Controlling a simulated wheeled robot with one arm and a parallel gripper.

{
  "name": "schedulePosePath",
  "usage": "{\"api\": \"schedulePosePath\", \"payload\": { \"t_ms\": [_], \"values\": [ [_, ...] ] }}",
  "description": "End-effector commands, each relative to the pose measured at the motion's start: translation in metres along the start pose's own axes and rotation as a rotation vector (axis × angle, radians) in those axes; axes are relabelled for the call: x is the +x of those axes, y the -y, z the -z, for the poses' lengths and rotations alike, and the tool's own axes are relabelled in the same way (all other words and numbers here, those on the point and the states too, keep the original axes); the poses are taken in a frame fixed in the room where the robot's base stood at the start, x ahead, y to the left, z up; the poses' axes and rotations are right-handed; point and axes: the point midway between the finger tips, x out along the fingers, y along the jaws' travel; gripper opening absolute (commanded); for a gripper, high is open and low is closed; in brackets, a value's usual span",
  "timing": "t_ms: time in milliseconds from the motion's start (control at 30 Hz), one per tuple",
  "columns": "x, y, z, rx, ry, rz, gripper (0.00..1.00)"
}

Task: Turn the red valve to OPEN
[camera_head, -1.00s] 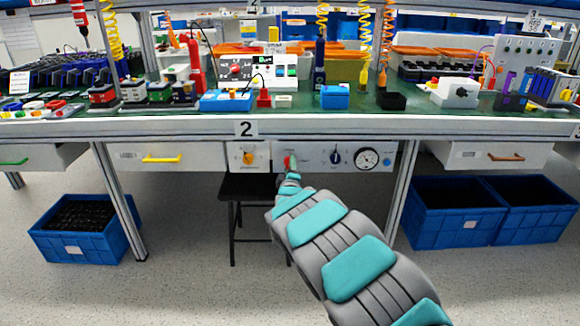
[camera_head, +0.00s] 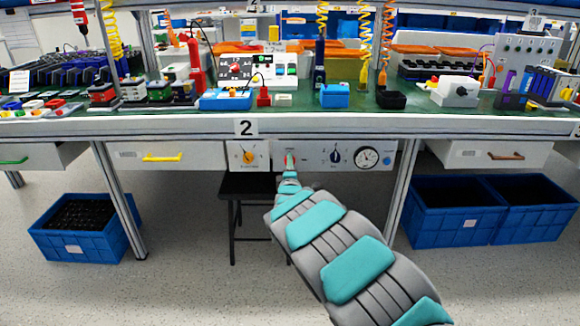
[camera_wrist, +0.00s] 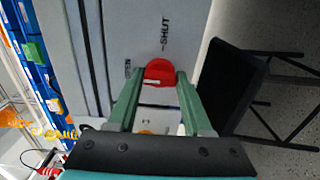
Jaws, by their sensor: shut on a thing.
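The red valve (camera_wrist: 160,73) is a round knob on a grey panel (camera_head: 312,156) under the bench. In the wrist view it sits between the tips of my gripper (camera_wrist: 162,82), whose two green fingers are shut on it. A pale mark shows on the knob. The word SHUT stands on the panel beyond the knob, and the partly covered word OPEN stands to its left. In the head view only a small part of the red valve (camera_head: 290,159) shows above my arm, and the gripper is hard to make out there.
To the left on the same front is an orange knob (camera_head: 248,157). To the right are a dark blue knob (camera_head: 336,156) and a round gauge (camera_head: 366,158). A black stool (camera_head: 248,186) stands below the panel. Blue crates (camera_head: 455,212) stand on the floor at the right.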

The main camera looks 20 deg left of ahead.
Motion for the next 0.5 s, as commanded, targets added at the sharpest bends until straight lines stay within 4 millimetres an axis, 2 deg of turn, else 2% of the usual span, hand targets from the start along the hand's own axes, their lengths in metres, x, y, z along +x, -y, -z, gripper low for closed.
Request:
{"api": "schedulePosePath", "payload": {
  "t_ms": [133,167,400,500],
  "values": [
    [-0.0002,-0.0006,0.0023,-0.002,-0.004,-0.001,0.00],
    [-0.0002,-0.0005,0.0022,-0.002,-0.004,-0.001,0.53],
    [-0.0001,-0.0002,0.0011,0.000,-0.002,-0.001,0.80],
    [-0.0001,-0.0001,0.0008,0.000,-0.001,0.000,0.80]
  ]
}}
